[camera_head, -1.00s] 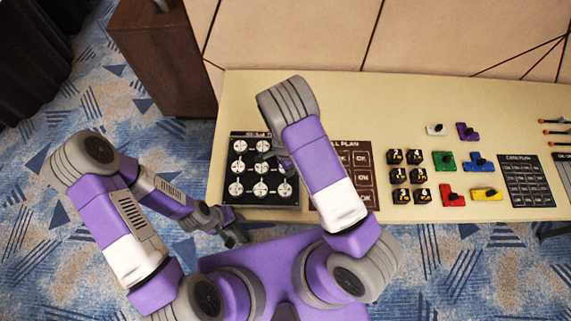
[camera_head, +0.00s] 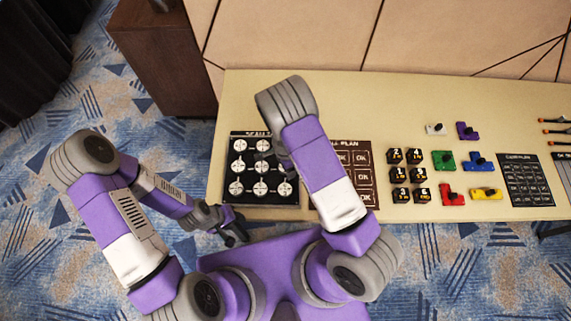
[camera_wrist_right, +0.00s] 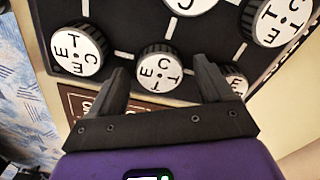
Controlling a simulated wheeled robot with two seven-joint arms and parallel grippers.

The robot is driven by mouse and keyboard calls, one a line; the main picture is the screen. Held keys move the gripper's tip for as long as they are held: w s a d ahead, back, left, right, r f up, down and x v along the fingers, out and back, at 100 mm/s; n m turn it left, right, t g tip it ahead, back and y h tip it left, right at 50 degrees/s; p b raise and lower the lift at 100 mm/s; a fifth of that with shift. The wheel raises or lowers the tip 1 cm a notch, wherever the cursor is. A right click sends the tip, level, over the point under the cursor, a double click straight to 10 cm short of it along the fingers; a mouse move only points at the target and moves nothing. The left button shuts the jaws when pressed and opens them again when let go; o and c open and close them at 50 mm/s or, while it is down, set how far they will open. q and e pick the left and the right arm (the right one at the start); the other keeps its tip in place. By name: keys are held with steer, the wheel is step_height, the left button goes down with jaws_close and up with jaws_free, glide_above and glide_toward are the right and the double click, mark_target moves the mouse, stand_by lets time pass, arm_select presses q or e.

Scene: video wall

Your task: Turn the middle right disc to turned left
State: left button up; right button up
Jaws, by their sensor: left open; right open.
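The disc board (camera_head: 250,204) is a dark panel with rows of round white-faced discs, on the left of the table. In the right wrist view the middle right disc (camera_wrist_right: 158,73) has a ridged black rim and a white face with black letters. My right gripper (camera_wrist_right: 160,88) is open, one finger at each side of this disc; contact cannot be told. In the head view my right arm hides this disc and most of the right gripper (camera_head: 268,155). My left gripper (camera_head: 236,240) is open, low in front of the table edge, away from the board.
Neighbouring discs (camera_wrist_right: 78,50) stand close on both sides of the right gripper. A brown plan card (camera_head: 362,185) lies right of the board, partly under my right arm. Black numbered cubes (camera_head: 396,174) and coloured blocks (camera_head: 453,196) stand further right.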

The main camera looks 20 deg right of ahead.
steer(key=shift+r, duration=0.1)
step_height(320, 180, up, 7)
steer(key=shift+r+p, duration=0.2)
steer(key=shift+p, duration=0.45)
